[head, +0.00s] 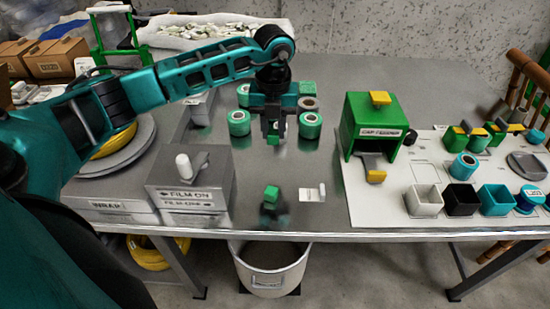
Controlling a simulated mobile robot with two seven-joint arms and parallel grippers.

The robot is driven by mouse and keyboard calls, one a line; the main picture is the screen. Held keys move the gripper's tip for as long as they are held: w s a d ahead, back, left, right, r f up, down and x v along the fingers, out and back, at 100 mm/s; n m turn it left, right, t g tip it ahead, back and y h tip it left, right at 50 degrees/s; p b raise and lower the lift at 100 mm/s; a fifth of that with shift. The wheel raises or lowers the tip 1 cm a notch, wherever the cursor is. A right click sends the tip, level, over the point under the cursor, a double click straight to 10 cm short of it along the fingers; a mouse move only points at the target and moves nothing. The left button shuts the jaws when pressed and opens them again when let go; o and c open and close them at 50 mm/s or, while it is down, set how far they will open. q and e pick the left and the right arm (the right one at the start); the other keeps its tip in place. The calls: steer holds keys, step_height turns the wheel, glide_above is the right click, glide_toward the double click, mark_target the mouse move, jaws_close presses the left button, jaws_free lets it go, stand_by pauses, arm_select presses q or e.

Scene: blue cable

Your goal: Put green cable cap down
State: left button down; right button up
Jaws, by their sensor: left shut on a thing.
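My left gripper (273,137) points down above the grey metal table (315,165), near the middle of the head view. A blurred green and dark patch on the shiny table below looks like the reflection of the cap and gripper, with a gap between, so the cap appears held above the surface. My right gripper is not in view.
Green-and-white rolls (239,122) stand around and behind the gripper. A grey film box (190,180) is at left, and a small white piece (312,194) lies at front. A green cap feeder (371,124) and several coloured cups (497,200) are at right. A bin (270,268) stands below.

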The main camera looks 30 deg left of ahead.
arm_select(q)
step_height(320, 180, down, 8)
steer(key=shift+f+b, duration=0.25)
steer(key=shift+b, duration=0.35)
steer(key=shift+f, duration=0.25)
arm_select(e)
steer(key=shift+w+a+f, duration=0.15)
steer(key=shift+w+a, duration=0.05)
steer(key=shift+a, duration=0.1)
arm_select(q)
steer(key=shift+f, duration=0.1)
steer(key=shift+f, duration=0.15)
steer(key=c, duration=0.9)
jaws_free()
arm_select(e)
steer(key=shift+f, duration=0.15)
